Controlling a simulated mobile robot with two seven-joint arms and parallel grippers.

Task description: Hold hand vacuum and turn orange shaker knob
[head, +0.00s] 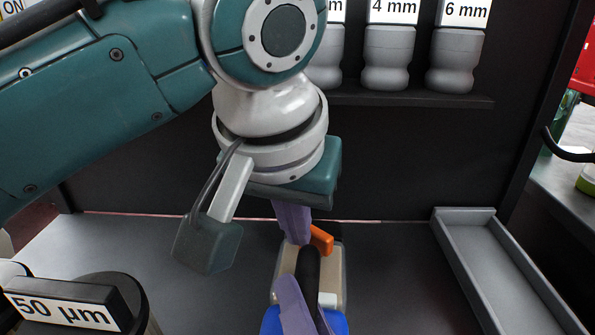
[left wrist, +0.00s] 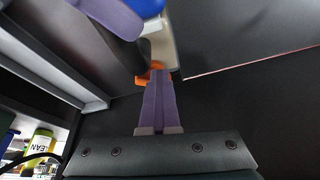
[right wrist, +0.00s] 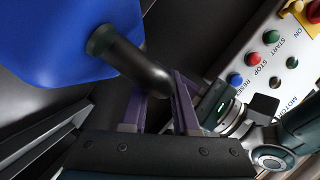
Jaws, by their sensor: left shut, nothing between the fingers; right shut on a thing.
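The hand vacuum stands at the bottom centre of the head view, with a blue body (head: 335,322), a cream part and a black handle (head: 308,272). Its blue body (right wrist: 60,40) and black handle (right wrist: 130,62) show large in the right wrist view. The orange knob (head: 322,240) sticks out beside the cream part; fingers partly cover it in the left wrist view (left wrist: 143,79). My left gripper (head: 296,240) is shut and empty, its purple fingertips (left wrist: 157,72) right at the knob; contact is unclear. My right gripper (right wrist: 160,85) is shut on the black handle.
A grey tray (head: 483,262) lies to the right. Grey jars (head: 388,58) stand on a shelf at the back. A container labelled 50 µm (head: 60,306) is at the lower left. A button panel (right wrist: 262,60) shows in the right wrist view.

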